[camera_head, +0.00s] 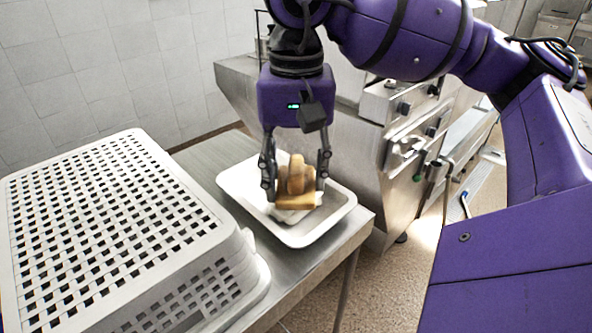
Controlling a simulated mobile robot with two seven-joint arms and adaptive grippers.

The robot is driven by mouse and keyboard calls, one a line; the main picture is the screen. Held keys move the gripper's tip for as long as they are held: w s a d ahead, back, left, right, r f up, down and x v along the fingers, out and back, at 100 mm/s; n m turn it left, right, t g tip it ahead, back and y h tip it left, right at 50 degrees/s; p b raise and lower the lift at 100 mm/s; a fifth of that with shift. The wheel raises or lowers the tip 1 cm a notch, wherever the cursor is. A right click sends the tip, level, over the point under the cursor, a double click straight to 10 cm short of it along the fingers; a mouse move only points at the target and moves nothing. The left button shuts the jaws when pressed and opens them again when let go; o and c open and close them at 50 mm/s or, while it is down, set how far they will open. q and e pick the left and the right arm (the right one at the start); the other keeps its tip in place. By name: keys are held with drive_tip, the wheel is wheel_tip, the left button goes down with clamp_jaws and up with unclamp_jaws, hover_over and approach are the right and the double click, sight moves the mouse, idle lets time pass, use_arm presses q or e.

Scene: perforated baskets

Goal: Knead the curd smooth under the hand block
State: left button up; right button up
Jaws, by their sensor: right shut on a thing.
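The hand block (296,178) is wooden with a rounded knob on a flat base. My right gripper (295,190) reaches straight down from above and is shut on the hand block, one finger on each side. The white curd (290,215) shows only in part, under and around the block's base. It lies in a shallow white tray (325,227) on the steel table. How firmly the block touches the curd I cannot tell. My left gripper is not in view.
A large upturned perforated basket (110,215) fills the left of the steel table (215,158), close to the tray. The table's right edge lies just beyond the tray. A steel machine (350,150) with knobs stands behind, against the table.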

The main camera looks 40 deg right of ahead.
drive_tip(key=shift+f, duration=0.25)
drive_tip(key=shift+f, duration=0.15)
drive_tip(key=shift+f+b, duration=0.15)
drive_tip(key=shift+b, duration=0.2)
idle(0.4)
drive_tip(key=shift+f, duration=0.1)
drive_tip(key=shift+s, duration=0.1)
idle(0.4)
